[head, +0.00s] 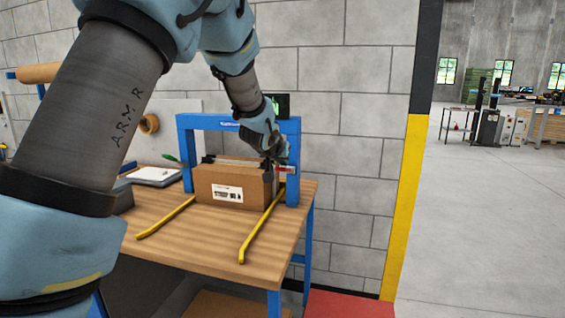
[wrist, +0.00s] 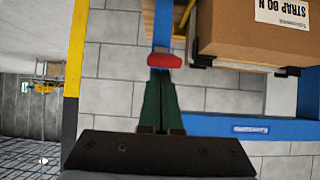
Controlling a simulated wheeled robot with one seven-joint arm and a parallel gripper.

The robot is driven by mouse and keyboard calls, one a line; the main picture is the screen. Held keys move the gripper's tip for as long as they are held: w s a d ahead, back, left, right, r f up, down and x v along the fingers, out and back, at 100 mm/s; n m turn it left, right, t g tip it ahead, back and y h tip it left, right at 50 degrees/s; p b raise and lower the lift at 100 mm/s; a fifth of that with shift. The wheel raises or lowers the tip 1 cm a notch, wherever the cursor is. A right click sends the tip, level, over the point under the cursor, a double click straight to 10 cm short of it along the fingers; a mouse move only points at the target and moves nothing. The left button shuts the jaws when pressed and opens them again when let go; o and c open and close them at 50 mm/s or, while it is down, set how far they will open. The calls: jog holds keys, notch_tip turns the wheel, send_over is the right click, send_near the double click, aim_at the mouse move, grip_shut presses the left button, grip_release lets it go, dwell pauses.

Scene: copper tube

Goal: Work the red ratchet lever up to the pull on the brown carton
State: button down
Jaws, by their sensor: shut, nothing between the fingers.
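The brown carton (head: 211,176) sits on the wooden bench under a blue frame (head: 185,160), with a white label on its front face. It also shows in the wrist view (wrist: 235,40) at the upper right. The red ratchet lever (head: 289,169) sticks out at the carton's right side, by the frame's right post; its rounded red end shows in the wrist view (wrist: 164,60). My gripper (head: 270,168) is at the carton's right end. In the wrist view my gripper's dark green fingers (wrist: 159,77) are together and empty, their tips just at the red end. I cannot tell whether they touch it.
Two yellow rails (head: 262,225) project over the bench top (head: 200,245) towards me. A green screen (head: 281,105) stands on top of the frame. A block wall is close behind; open floor (head: 480,220) lies to the right.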

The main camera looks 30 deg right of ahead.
jog(key=shift+a+f+b, duration=0.1)
jog(key=shift+f+b, duration=0.3)
jog(key=shift+b, duration=0.75)
jog(key=shift+s+a+f+t+h+b, duration=0.1)
jog(key=shift+s+f+t+h+b, duration=0.2)
jog(key=shift+b, duration=0.9)
jog(key=f+t+b, duration=0.1)
jog(key=b, duration=0.4)
jog(key=f+h+b, duration=0.1)
jog(key=f+b, duration=0.1)
jog(key=b, duration=0.4)
jog(key=a+f+t+h+b, duration=0.1)
jog(key=b, duration=0.4)
jog(key=shift+s+f+t, duration=0.25)
jog(key=shift+s+t, duration=0.05)
jog(key=shift+s, duration=0.05)
jog(key=shift+s+f+b, duration=0.1)
jog(key=shift+f+b, duration=0.35)
jog(key=shift+b, duration=0.35)
